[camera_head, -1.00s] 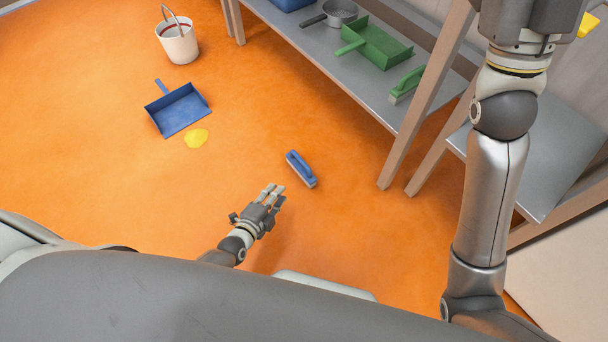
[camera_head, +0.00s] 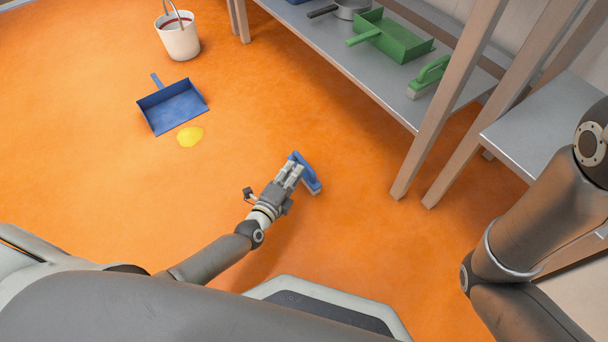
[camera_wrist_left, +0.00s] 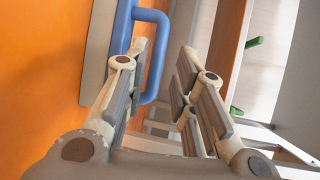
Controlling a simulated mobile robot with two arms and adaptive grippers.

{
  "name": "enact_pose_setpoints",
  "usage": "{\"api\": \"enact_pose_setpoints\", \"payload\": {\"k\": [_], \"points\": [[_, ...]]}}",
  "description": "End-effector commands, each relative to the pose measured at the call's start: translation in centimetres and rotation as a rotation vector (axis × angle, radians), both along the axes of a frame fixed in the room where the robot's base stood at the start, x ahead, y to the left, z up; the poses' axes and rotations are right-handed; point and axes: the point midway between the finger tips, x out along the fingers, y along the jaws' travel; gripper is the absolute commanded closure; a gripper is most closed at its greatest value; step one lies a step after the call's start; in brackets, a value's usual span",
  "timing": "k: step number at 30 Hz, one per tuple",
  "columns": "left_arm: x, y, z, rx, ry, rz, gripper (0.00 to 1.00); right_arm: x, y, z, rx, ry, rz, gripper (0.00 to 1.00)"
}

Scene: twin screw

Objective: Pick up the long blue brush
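The blue brush (camera_head: 313,184) with pale bristles lies on the orange floor in the head view. My left gripper (camera_head: 291,172) is over its left side and hides part of it. In the left wrist view the brush's looped blue handle (camera_wrist_left: 157,55) is at the upper left, partly behind the left-hand finger. I cannot tell whether a finger touches the handle. My right arm is at the right edge of the head view; its gripper is out of the picture.
A blue dustpan (camera_head: 172,107), a yellow spill (camera_head: 190,136) and a white bucket (camera_head: 178,38) are on the floor to the left. A grey shelf (camera_head: 340,60) on wooden posts holds a green dustpan (camera_head: 401,41) and green brush (camera_head: 428,77). Floor around the brush is clear.

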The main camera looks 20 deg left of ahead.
Motion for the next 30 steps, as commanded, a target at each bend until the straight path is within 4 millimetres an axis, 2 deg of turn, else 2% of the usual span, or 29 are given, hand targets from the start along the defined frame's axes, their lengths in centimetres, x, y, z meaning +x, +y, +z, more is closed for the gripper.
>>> {"api": "enact_pose_setpoints", "payload": {"k": [12, 16, 24, 30], "points": [[3.9, -0.7, -1.4, -0.001, -0.002, 0.001, 0.75, 0.0, 0.0, -4.2, 0.0, 0.0, 0.0, 1.0], [4.8, -0.8, -1.4, -0.001, -0.001, 0.001, 0.75, 0.0, 0.0, -4.6, 0.0, 0.0, 0.0, 1.0], [5.0, -0.9, -1.2, 0.0, 0.0, 0.0, 0.75, 0.0, 0.0, -4.5, 0.0, 0.0, 0.0, 1.0], [5.0, -0.9, -1.2, 0.0, 0.0, 0.0, 1.0, 0.0, 0.0, -4.5, 0.0, 0.0, 0.0, 1.0]]}}
